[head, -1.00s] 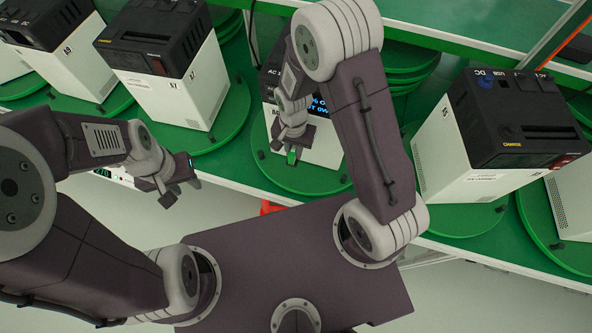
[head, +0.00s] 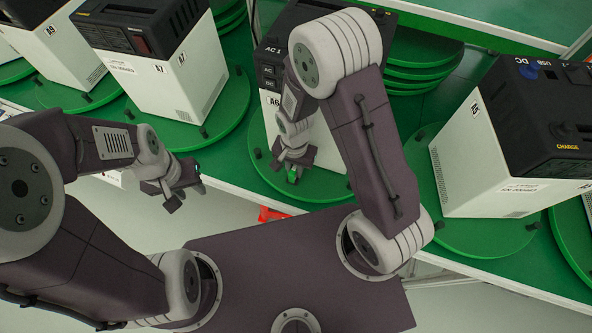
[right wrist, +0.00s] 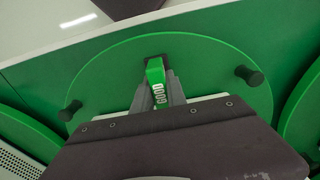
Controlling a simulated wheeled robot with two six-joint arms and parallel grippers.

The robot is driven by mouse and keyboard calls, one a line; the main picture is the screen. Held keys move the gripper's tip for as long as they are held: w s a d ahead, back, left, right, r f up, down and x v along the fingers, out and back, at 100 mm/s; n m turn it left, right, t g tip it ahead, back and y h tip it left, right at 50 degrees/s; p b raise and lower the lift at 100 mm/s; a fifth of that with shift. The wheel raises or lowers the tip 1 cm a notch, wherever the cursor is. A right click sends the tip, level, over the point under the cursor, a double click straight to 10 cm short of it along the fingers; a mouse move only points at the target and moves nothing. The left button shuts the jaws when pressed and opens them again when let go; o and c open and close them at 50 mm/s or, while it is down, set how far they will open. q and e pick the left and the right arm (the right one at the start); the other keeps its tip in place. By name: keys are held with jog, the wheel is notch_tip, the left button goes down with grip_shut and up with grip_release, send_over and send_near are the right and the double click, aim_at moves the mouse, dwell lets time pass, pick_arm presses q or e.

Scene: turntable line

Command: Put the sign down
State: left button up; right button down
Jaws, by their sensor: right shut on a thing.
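The sign, a small green piece lettered GOOD (right wrist: 155,84), is between the fingers of my right gripper (right wrist: 160,88). In the head view, my right gripper (head: 292,170) is shut on it, low over the front of the middle green turntable (head: 318,187). Only a little of the sign (head: 292,177) shows there. I cannot tell whether it touches the disc. My left gripper (head: 185,190) looks open and empty, in front of the shelf edge at the left.
A black-topped white unit marked A6 (head: 270,112) stands on the middle turntable behind my right arm. Unit A7 (head: 165,80) stands to its left, another unit (head: 480,150) to its right. Black pegs (right wrist: 249,75) rise from the disc. A red thing (head: 270,214) shows below the shelf edge.

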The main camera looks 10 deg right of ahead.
aim_at(295, 167)
jog(key=shift+w+r, duration=0.1)
jog(key=shift+s+a, duration=0.1)
jog(key=shift+s, duration=0.1)
jog(key=c, duration=1.3)
grip_release()
jog(key=shift+w, duration=0.1)
jog(key=shift+r, duration=0.5)
notch_tip(295, 167, up, 11)
jog(key=shift+r+p, duration=0.1)
jog(key=shift+p, duration=0.7)
